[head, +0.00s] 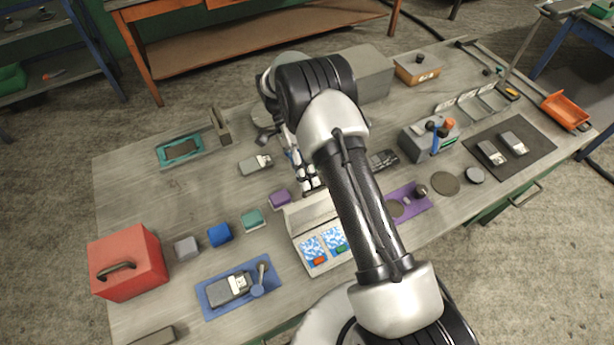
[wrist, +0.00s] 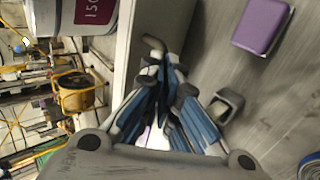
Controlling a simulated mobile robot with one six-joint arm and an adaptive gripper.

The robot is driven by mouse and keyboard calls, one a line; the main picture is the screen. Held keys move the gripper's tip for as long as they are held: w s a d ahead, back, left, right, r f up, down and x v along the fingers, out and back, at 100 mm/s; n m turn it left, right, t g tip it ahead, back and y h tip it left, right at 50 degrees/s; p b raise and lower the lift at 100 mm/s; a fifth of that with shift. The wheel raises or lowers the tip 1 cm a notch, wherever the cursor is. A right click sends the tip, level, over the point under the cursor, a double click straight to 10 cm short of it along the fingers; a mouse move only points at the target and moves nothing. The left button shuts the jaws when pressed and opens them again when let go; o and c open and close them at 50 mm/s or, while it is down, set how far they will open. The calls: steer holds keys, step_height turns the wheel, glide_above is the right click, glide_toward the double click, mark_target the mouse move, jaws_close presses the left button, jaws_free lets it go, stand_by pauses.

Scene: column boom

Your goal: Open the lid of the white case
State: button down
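The white case (head: 318,262) stands near the front middle of the table in the head view. Blue-and-white patterned pieces with a red and a green piece show in it. Its plain pale lid (head: 308,212) appears raised at the far side, but its exact angle is hard to judge. My gripper (head: 311,182) is just behind the lid; contact cannot be seen, and my arm hides part of the case. In the wrist view my gripper's blue-lined fingers (wrist: 163,72) look closed together. A pale panel runs beside them; I cannot tell whether it belongs to the case.
A purple block (head: 280,198), a green block (head: 252,219) and a blue block (head: 220,235) lie to the left. The purple block also shows in the wrist view (wrist: 262,25). A purple tray (head: 413,207) is close on the right. A red box (head: 128,265) stands farther left.

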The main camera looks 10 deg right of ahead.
steer(key=c, duration=1.7)
jaws_free()
steer(key=shift+s+d+f+g, duration=0.15)
steer(key=shift+s+f, duration=0.3)
steer(key=shift+s+d+f+g, duration=0.15)
steer(key=shift+s+f, duration=0.25)
steer(key=shift+s, duration=0.05)
steer(key=shift+w+r, duration=0.15)
steer(key=v, duration=0.7)
steer(key=shift+w+a+r, duration=0.15)
steer(key=shift+r, duration=0.05)
steer(key=shift+c, duration=0.5)
